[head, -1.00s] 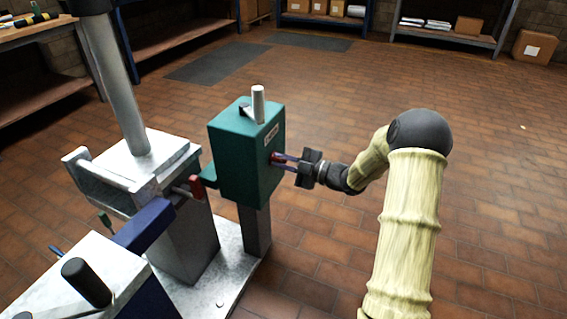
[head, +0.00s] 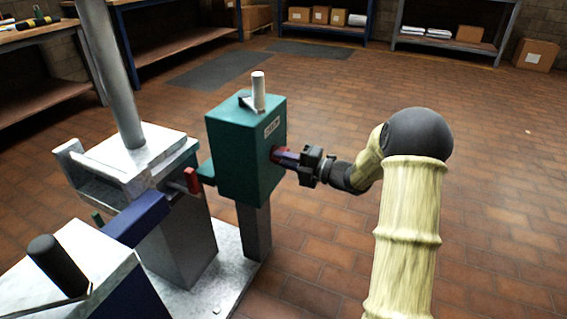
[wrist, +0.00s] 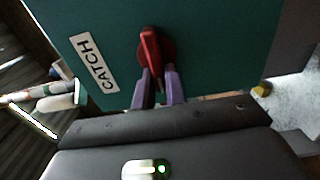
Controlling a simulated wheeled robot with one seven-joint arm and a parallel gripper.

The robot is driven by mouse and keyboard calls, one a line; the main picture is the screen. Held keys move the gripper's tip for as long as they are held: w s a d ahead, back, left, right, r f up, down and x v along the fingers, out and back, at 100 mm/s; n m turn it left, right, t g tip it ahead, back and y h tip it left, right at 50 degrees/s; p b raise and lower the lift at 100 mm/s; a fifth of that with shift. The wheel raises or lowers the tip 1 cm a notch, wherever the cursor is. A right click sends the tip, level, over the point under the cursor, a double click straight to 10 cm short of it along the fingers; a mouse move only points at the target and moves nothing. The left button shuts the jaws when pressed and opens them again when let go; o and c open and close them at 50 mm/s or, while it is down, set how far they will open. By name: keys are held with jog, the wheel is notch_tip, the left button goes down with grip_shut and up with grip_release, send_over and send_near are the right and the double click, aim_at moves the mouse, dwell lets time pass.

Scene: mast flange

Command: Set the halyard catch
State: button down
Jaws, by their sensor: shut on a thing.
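The catch is a teal box (head: 240,160) on a grey post, with a label reading CATCH in the wrist view (wrist: 94,63). A red handle (head: 277,154) sticks out of its right face; it also shows in the wrist view (wrist: 151,48), on a round red hub. My gripper (head: 288,158) is at that face with its purple fingers closed around the red handle. In the wrist view the fingers (wrist: 159,88) lie on either side of the handle's lower end. The handle's gripped end is partly hidden by the fingers.
A pale lever (head: 258,92) stands on top of the box. To the left are a grey mast (head: 118,80), a metal block, a red pin (head: 192,180) and a blue bar (head: 138,219). A black-handled unit (head: 58,264) is at front left. The floor at right is clear.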

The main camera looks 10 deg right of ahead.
jog(key=shift+f, duration=0.1)
dwell(0.3)
jog(key=c, duration=1.4)
grip_release()
jog(key=shift+c, duration=0.2)
jog(key=p+v, duration=0.7)
jog(key=v, duration=1)
jog(key=shift+s+d, duration=0.15)
jog(key=shift+d, duration=0.05)
